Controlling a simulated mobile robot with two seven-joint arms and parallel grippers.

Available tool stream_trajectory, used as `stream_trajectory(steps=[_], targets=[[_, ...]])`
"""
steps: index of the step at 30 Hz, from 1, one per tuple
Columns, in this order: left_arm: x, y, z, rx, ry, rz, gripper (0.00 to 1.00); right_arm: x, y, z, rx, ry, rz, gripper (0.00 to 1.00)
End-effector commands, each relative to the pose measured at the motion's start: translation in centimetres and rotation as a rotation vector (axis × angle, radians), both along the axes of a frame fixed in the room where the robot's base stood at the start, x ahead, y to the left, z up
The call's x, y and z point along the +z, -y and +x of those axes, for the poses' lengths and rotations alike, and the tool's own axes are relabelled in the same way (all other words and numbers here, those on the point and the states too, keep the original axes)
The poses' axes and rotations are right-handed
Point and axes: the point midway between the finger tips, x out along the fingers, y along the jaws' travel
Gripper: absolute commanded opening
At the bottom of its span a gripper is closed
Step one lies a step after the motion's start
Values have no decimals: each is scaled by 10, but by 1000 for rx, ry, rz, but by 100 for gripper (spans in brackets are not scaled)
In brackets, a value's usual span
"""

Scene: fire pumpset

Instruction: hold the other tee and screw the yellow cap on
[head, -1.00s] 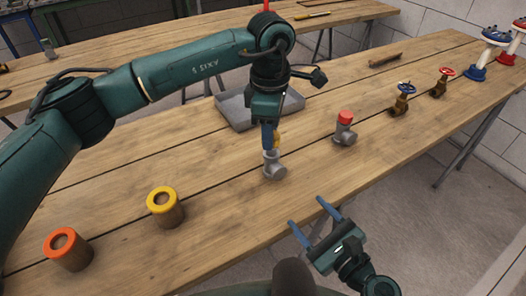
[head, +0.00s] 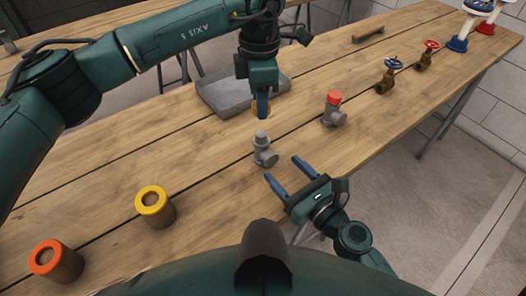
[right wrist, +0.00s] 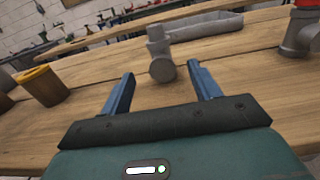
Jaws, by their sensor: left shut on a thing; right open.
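The bare grey tee (head: 265,152) stands upright on the wooden bench, with its open branch facing the front. My left gripper (head: 262,114) is shut on the yellow cap (head: 256,106), which is mostly hidden by the blue fingers; it is behind the tee's top in the head view and looks apart from it. My right gripper (head: 283,170) is open and empty, low in front of the tee. In the right wrist view the tee (right wrist: 160,58) shows beyond and between the open fingers (right wrist: 162,84). The other tee (head: 333,115) wears a red cap (head: 334,97).
A grey tray (head: 222,107) lies behind the tee. A yellow-rimmed holder (head: 156,211) and an orange-rimmed holder (head: 60,266) stand at left. Blue and red valves (head: 388,78) (head: 427,57) stand at right. Bench between tee and holders is clear.

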Motion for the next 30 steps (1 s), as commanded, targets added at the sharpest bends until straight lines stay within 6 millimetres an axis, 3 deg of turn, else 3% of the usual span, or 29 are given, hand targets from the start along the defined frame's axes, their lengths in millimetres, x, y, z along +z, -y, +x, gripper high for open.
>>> stream_trajectory(steps=[6, 15, 28, 30], targets=[[0, 0, 0, 0, 0, 0, 12, 2, -26, 36, 0, 6, -2, 62], [0, 0, 0, -1, 0, 0, 12, 1, -50, 70, -1, 1, 0, 62], [0, 0, 0, -1, 0, 0, 12, 0, -56, 77, 0, 1, -2, 62], [0, 0, 0, -1, 0, 0, 12, 0, -56, 77, 0, 1, -2, 58]])
